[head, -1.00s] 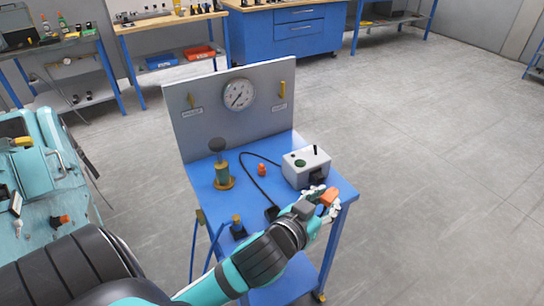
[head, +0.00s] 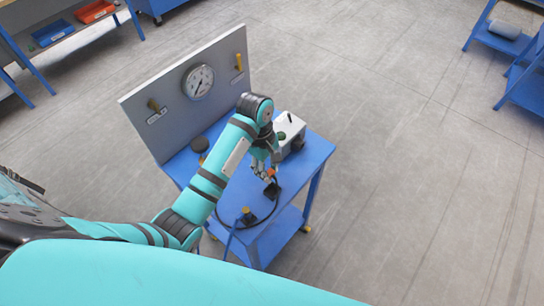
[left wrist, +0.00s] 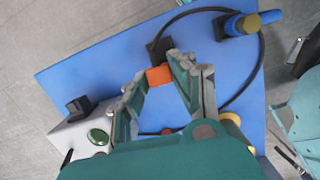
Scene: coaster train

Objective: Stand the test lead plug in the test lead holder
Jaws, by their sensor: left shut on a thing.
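My left gripper (head: 266,172) is shut on the orange test lead plug (head: 270,173), over the front part of the blue table. In the left wrist view the plug (left wrist: 159,76) sits between the fingertips of the left gripper (left wrist: 162,78). The black block, apparently the test lead holder (head: 273,190), is directly below the plug in the head view. In the left wrist view the holder (left wrist: 158,48) is just beyond the plug. I cannot tell whether they touch or the plug is seated. My right gripper is not in view.
A grey box with a green button (head: 288,127) stands near the gripper. A black cable (left wrist: 262,60) curves across the blue table (head: 228,198). A fitting with a yellow top (head: 247,213) stands at the front. A gauge panel (head: 225,92) rises behind.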

